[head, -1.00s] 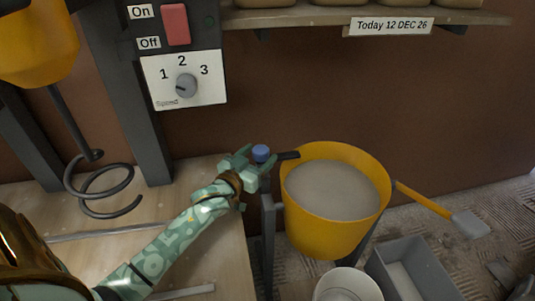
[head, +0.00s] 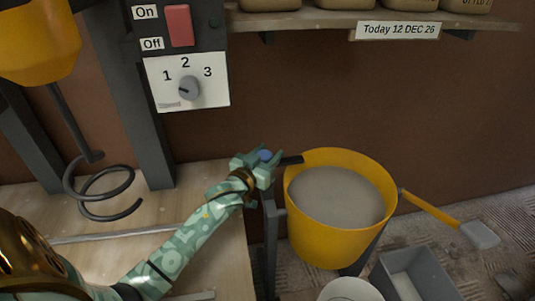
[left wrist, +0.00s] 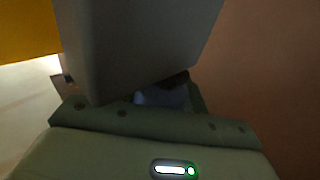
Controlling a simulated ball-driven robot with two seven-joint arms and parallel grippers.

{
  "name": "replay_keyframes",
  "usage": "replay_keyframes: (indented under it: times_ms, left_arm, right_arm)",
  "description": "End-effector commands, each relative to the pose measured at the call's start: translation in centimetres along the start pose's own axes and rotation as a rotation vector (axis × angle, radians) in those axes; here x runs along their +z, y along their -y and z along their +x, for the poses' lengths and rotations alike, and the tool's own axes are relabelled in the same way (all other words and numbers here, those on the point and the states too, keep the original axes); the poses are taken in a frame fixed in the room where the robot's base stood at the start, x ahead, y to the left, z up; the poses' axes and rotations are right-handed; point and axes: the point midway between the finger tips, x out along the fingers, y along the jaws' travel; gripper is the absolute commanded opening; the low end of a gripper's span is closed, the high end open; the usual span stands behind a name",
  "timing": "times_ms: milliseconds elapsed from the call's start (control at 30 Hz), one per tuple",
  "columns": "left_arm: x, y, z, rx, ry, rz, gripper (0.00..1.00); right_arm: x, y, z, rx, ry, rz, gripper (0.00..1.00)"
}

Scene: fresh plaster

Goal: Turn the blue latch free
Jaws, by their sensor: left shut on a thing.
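The blue latch (head: 265,155) is a small blue knob on top of a dark post, beside the rim of the yellow bucket (head: 330,240). A dark bar (head: 291,160) reaches from it to the bucket rim. My left gripper (head: 262,160) is shut on the blue latch, its fingers around the knob. In the left wrist view the blue latch (left wrist: 162,97) shows only as a dim patch between the fingers; a large grey part hides the rest. The bucket is upright and holds grey plaster. My right gripper is out of view.
A grey bin (head: 413,277) and a white bucket (head: 350,289) are below. A switch panel (head: 187,80) and mixer whisk (head: 100,190) are at left. The wooden bench (head: 120,260) is mostly clear.

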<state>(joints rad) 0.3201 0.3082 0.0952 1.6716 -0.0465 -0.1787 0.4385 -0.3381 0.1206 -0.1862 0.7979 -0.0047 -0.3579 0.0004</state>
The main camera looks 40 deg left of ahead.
Motion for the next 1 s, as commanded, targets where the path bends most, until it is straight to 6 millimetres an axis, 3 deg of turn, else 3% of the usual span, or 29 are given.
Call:
replay_keyframes:
  times_ms: [333, 700, 733, 800, 1000]
  left_arm:
    - [-0.3, 0.4, 0.0, -0.208, -0.004, -0.007, 0.02]
    - [-0.1, 0.5, -0.1, -0.23, 0.002, 0.001, 0.02]
    - [-0.1, 0.5, -0.1, -0.23, 0.002, 0.001, 0.46]
    - [-0.1, 0.5, -0.1, -0.23, 0.002, 0.001, 0.65]
    - [0.0, 0.4, -0.1, -0.229, 0.003, 0.0, 0.65]
  right_arm:
    - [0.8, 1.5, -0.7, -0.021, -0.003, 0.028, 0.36]
    - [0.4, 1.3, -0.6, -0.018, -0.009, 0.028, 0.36]
    - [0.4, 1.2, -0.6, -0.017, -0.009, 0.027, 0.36]
    - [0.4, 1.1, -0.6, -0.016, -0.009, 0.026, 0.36]
    - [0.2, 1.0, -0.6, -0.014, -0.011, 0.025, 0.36]
